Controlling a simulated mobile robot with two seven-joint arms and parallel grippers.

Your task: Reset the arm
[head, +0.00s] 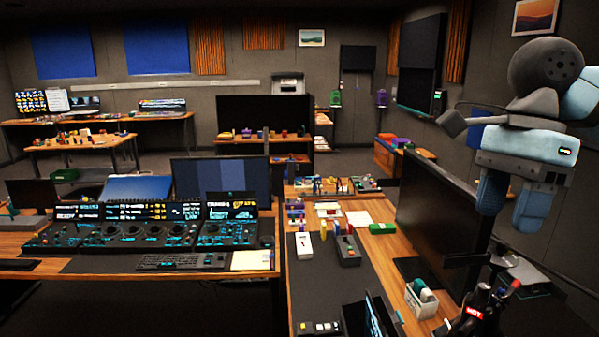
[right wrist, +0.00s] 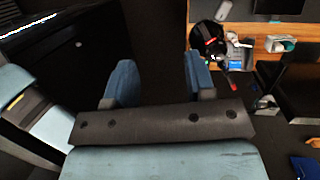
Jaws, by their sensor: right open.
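My right gripper (head: 511,207) hangs at the right of the head view with its blue fingers pointing down, high beside a large dark monitor (head: 437,222). In the right wrist view, my right gripper (right wrist: 158,78) is open, with a clear gap between its fingers and nothing held. My left gripper is not in view. A control console (head: 150,236) with dials and lit screens stands on the left desk, far from my right gripper.
The right desk (head: 382,285) holds a white box (head: 420,300), a grey device (head: 346,249) and a green block (head: 382,229). A black item with a red label (head: 474,312) stands near its right edge. A keyboard (head: 181,261) lies before the console. Dark floor shows below the left desk.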

